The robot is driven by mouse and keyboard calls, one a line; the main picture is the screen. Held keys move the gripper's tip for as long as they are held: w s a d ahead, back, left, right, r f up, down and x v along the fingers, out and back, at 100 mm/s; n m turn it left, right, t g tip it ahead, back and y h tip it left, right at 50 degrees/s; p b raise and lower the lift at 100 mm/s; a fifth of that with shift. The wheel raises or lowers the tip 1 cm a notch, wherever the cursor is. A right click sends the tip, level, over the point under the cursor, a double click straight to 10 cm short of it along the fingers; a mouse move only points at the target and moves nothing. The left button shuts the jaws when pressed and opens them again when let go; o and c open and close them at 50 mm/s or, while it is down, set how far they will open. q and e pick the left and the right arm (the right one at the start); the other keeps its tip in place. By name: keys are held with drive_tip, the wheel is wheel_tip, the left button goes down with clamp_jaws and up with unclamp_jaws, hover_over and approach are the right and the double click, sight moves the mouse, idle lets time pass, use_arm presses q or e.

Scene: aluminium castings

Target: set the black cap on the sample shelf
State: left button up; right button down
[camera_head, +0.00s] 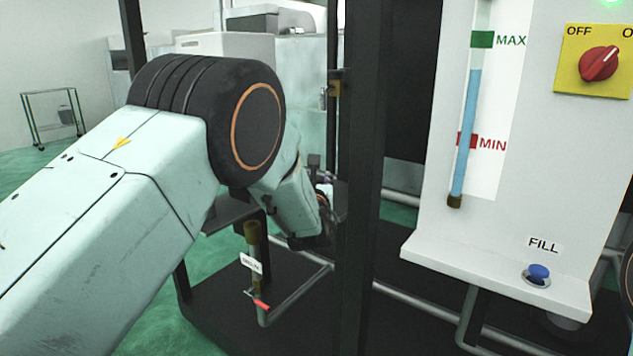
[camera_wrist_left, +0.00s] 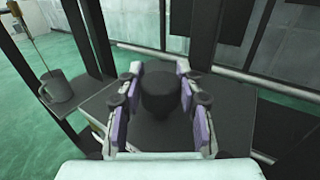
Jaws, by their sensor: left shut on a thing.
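My left gripper (camera_head: 326,200) is partly hidden behind a black upright post in the head view. In the left wrist view the left gripper (camera_wrist_left: 158,82) has its two purple-padded fingers on either side of the black cap (camera_wrist_left: 160,98), shut on it. The cap is round and dark, seen from above. A dark flat surface (camera_wrist_left: 215,140) lies below the cap; I cannot tell whether the cap touches it or whether it is the sample shelf. My right gripper is not in view.
The black post (camera_head: 360,150) stands close beside the left gripper. A brass-topped valve (camera_head: 252,235) and pipe are below the arm. A white panel (camera_head: 440,190) with gauge, red switch and blue button is at right. A grey mug (camera_wrist_left: 58,90) sits at left in the wrist view.

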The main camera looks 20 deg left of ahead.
use_arm(q)
drive_tip(key=shift+a, duration=0.15)
drive_tip(key=shift+s+b, duration=0.15)
drive_tip(key=shift+b, duration=0.15)
drive_tip(key=o, duration=0.8)
drive_tip(key=shift+f, duration=0.15)
drive_tip(key=shift+o, duration=0.6)
